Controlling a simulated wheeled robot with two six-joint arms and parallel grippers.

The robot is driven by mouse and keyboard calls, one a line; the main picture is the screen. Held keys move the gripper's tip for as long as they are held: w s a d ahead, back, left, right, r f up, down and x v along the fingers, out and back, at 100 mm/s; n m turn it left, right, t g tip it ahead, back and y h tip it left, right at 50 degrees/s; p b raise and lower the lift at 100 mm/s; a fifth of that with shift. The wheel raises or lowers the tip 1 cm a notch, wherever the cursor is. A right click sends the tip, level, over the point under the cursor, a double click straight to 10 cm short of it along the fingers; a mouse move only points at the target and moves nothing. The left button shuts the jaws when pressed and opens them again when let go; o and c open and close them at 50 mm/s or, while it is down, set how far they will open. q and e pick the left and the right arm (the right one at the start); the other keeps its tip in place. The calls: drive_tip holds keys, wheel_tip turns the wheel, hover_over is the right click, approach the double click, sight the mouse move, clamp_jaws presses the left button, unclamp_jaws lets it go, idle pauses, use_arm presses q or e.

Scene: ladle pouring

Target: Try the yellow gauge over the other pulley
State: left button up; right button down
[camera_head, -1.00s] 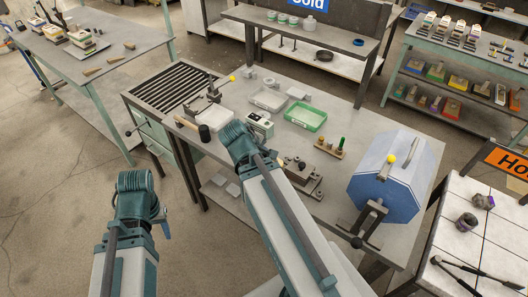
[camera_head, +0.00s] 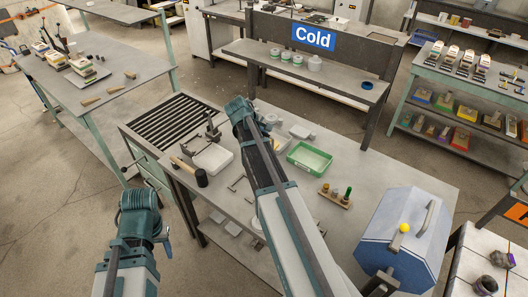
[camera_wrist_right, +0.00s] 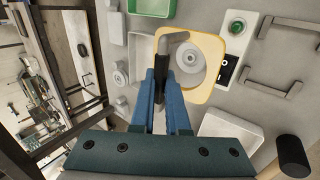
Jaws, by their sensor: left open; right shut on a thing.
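My right gripper (camera_wrist_right: 160,95) is shut on a dark handle (camera_wrist_right: 163,68) with a grey bent end, joined to the yellow gauge (camera_wrist_right: 222,62). The gauge is a yellow frame with a wide opening. In the right wrist view, a round grey pulley (camera_wrist_right: 189,58) shows inside the opening; I cannot tell whether the gauge touches it. In the head view, my right wrist hides the gauge. My left gripper (camera_head: 166,243) is open and empty, low at the left, off the bench, partly hidden by its wrist.
A green tray (camera_head: 325,168) lies right of my right arm on the bench. A white tray (camera_head: 214,168) and a black-headed mallet (camera_head: 201,178) lie to its left. A box with a green button (camera_wrist_right: 237,27) is near the gauge. A blue octagonal drum (camera_head: 400,215) stands at the right.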

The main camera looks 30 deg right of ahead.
use_arm(q)
wheel_tip(320, 180, down, 4)
drive_tip(key=b, duration=0.2)
drive_tip(key=shift+f+b, duration=0.15)
drive_tip(key=shift+b, duration=0.25)
use_arm(e)
drive_tip(key=w+f, duration=0.1)
drive_tip(key=w+d+f, duration=0.1)
drive_tip(key=f, duration=0.2)
drive_tip(key=shift+w+d+f, duration=0.1)
drive_tip(key=shift+w+d, duration=0.25)
drive_tip(key=shift+w, duration=0.05)
use_arm(q)
drive_tip(key=shift+f+b, duration=2.5)
use_arm(e)
drive_tip(key=shift+f, duration=2.5)
use_arm(q)
drive_tip(key=shift+f+b, duration=0.35)
use_arm(e)
drive_tip(key=shift+f, duration=0.35)
drive_tip(key=c, duration=0.8)
unclamp_jaws()
drive_tip(key=shift+c, duration=0.2)
use_arm(q)
drive_tip(key=shift+r, duration=0.15)
use_arm(e)
drive_tip(key=shift+r, duration=0.1)
